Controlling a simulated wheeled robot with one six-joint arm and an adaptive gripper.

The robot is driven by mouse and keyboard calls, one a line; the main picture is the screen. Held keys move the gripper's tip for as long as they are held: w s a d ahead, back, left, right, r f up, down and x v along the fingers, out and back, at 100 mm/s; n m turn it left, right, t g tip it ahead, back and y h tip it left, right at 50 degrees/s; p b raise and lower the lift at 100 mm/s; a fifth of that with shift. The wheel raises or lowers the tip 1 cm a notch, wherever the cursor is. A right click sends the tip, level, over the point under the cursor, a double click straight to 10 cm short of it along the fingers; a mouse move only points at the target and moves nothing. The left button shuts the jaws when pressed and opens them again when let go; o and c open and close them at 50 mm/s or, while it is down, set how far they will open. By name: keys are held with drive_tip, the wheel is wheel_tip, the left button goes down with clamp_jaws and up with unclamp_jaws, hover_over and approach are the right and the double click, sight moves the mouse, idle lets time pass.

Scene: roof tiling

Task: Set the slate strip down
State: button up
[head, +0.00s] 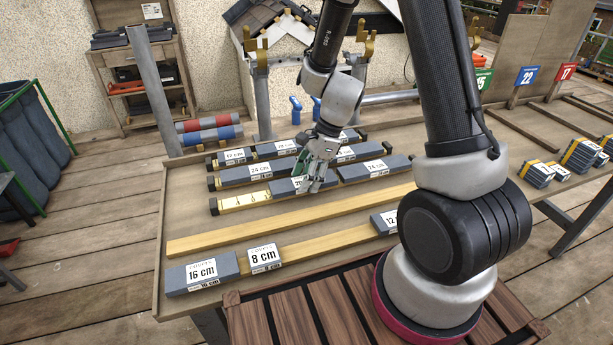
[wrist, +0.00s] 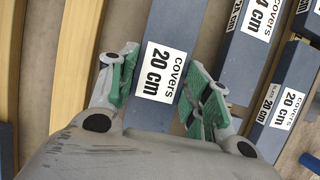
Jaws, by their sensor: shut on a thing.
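My gripper (head: 316,168) points down over the third row from the front of the table. In the wrist view its green-padded fingers (wrist: 162,85) stand either side of a blue-grey slate strip (wrist: 190,25) labelled "covers 20 cm", and it is shut on it. In the head view the strip (head: 283,187) lies along the row, between a bare marked yellow stretch (head: 244,201) and a 24 cm strip (head: 375,168). My fingers hide its right part. I cannot tell whether it touches the batten below.
A bare batten (head: 230,236) runs in front. The front batten carries a 16 cm strip (head: 203,273), an 8 cm strip (head: 264,257) and a 12 cm strip (head: 384,222). Other strip rows (head: 243,173) with black end blocks lie behind. Blue-and-yellow bundles (head: 580,155) are at the right.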

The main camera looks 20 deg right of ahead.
drive_tip(key=o, duration=1.2)
drive_tip(key=shift+f, duration=0.1)
drive_tip(key=v, duration=1.2)
drive_tip(key=s+d+r+n+t+h, duration=0.1)
drive_tip(key=s+d+r+n, duration=0.2)
drive_tip(key=s+r+n, duration=0.2)
drive_tip(key=s+d+r+n+t+h, duration=0.2)
drive_tip(key=s+d+r+n, duration=0.2)
drive_tip(key=s+n, duration=0.3)
drive_tip(key=s+d+r+n+t+h, duration=0.1)
drive_tip(key=s+d+r+n, duration=0.2)
drive_tip(key=s+r+n, duration=0.3)
drive_tip(key=shift+s+d+r, duration=0.2)
drive_tip(key=shift+s+r, duration=0.35)
drive_tip(key=shift+r, duration=0.1)
